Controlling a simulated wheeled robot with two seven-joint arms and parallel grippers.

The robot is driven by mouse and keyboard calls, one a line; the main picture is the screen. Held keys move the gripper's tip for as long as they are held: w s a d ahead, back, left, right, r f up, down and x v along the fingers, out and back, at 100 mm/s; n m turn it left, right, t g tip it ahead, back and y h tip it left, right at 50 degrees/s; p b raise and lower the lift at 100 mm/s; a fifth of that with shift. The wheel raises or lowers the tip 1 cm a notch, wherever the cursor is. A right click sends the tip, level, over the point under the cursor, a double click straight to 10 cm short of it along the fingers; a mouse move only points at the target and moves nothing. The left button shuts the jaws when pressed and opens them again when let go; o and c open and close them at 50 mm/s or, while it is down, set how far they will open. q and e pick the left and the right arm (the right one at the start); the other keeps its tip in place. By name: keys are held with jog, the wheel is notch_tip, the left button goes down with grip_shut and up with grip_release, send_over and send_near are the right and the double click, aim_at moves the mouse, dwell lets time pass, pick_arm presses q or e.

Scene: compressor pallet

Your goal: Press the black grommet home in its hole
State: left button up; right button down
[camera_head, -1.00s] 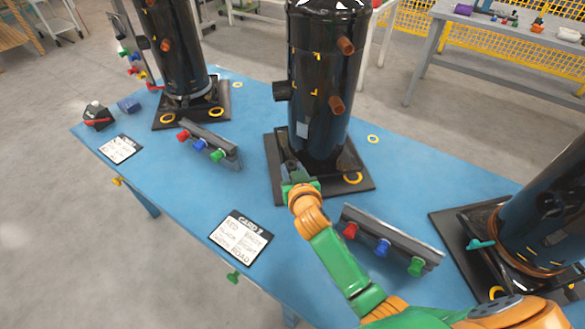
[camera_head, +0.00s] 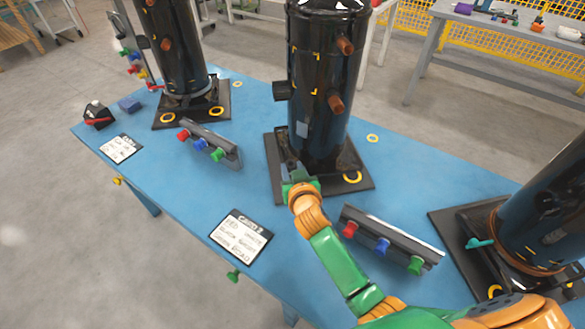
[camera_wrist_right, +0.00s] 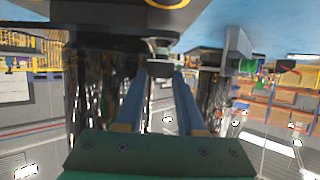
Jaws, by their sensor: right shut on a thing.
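The middle black compressor (camera_head: 325,90) stands upright on its dark base plate (camera_head: 279,160). My right gripper (camera_head: 291,172) reaches down to the plate's near left part, close to the compressor's foot. In the right wrist view my right gripper (camera_wrist_right: 163,72) has its two fingers drawn together around a small dark piece (camera_wrist_right: 160,47), which looks like the black grommet. The piece is right at the plate's underside edge in that view. The hole is hidden behind the gripper and piece, so I cannot tell how deep it sits. My left gripper is not in view.
A rack with red, blue and green pieces (camera_head: 391,236) stands right of my forearm; a similar rack (camera_head: 211,142) stands left. A printed card (camera_head: 241,237) lies on the blue table (camera_head: 190,190). Other compressors stand left (camera_head: 178,45) and right (camera_head: 550,215). Yellow rings mark plate corners.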

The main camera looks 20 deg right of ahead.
jog(key=shift+f+b, duration=1.2)
jog(key=shift+f, duration=0.2)
dwell(0.4)
jog(key=shift+c, duration=2.2)
grip_release()
jog(key=p+v, duration=0.1)
jog(key=v, duration=0.6)
jog(key=shift+s, duration=0.1)
